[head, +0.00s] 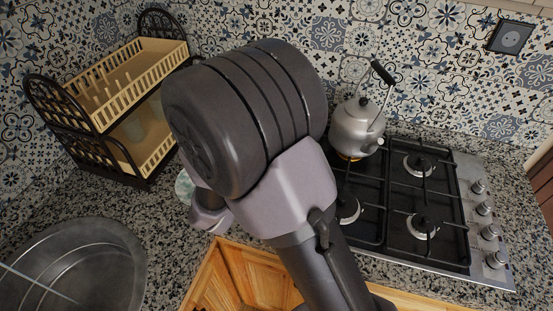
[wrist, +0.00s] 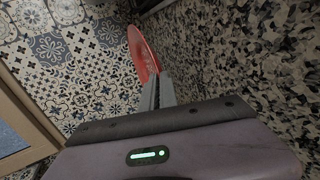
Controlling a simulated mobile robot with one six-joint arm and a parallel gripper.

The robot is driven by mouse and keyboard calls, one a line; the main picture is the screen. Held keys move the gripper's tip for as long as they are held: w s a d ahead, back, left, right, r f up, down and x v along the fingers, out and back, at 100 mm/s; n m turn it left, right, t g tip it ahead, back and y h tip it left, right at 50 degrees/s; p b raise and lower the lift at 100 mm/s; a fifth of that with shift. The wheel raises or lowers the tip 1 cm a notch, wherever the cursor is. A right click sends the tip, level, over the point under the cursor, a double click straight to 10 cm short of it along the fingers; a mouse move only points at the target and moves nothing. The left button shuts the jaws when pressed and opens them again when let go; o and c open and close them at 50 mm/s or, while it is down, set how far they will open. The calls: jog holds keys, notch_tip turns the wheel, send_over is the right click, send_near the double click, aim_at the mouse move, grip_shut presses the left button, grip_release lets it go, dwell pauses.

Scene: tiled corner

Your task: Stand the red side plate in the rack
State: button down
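The red side plate (wrist: 142,54) shows in the wrist view as a narrow red ellipse, tilted steeply toward its edge. My gripper (wrist: 157,88) has its narrow grey fingers close together at the plate's near rim, shut on it. In the head view my arm hides the plate and the fingers. The rack (head: 108,92) stands at the back left on the counter, with dark lattice ends and two cream slatted tiers. Pegs stand up in its upper tier, and a pale item, hard to make out, is in the lower tier.
A pale green-white dish (head: 184,188) is partly hidden behind my arm, right of the rack. A round metal basin (head: 75,270) is at the front left. A kettle (head: 357,127) stands on the gas hob (head: 410,200) at right. Tiled walls close off the back.

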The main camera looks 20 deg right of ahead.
jog(key=f+b, duration=0.1)
jog(key=f, duration=0.2)
jog(key=f+b, duration=0.1)
jog(key=f, duration=0.3)
jog(key=shift+s+f, duration=0.2)
jog(key=shift+f, duration=0.05)
jog(key=shift+f, duration=0.2)
jog(key=c, duration=1.9)
grip_release()
jog(key=shift+c, duration=0.2)
jog(key=shift+r, duration=0.15)
